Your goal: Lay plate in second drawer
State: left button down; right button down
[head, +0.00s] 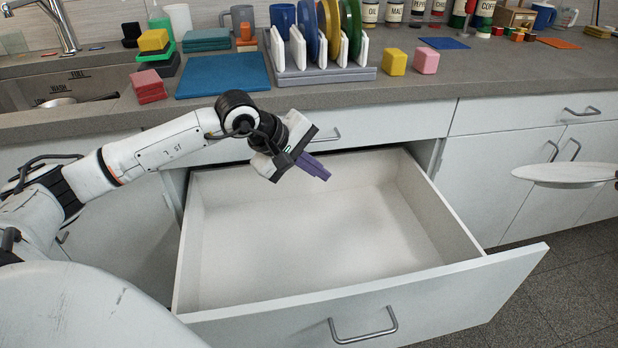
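A white plate (562,174) is in the air at the right edge of the head view, seen nearly edge-on, in front of the right-hand cabinet doors. A dark tip of my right gripper (616,181) shows at the plate's right rim. The rest of that gripper is out of view, but the plate hangs from it. The pulled-out drawer (390,278) is wide open and empty, with a white floor and low walls. My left gripper (316,168), with purple fingers, is above the back part of the drawer. Its fingers look closed together, with nothing between them.
The grey counter (420,88) above holds a rack (325,72) with several coloured plates, a blue mat (222,75), coloured blocks, mugs and jars. A closed shallow drawer (350,124) sits above the open one. The sink (65,85) is at left. Floor shows at lower right.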

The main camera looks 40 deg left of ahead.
pick_arm(q)
jog(key=f+b, duration=0.5)
jog(key=f, duration=0.3)
jog(key=a+f+b, duration=0.1)
jog(key=f+b, duration=0.4)
jog(key=f, duration=0.3)
jog(key=s+f+b, duration=0.1)
jog(key=f+b, duration=0.4)
jog(key=f, duration=0.3)
jog(key=shift+s+a+f, duration=0.1)
jog(key=shift+a+f, duration=0.25)
jog(key=shift+a, duration=0.05)
dwell(0.4)
jog(key=c, duration=2)
grip_release()
jog(key=shift+c, duration=0.2)
jog(key=shift+r, duration=0.15)
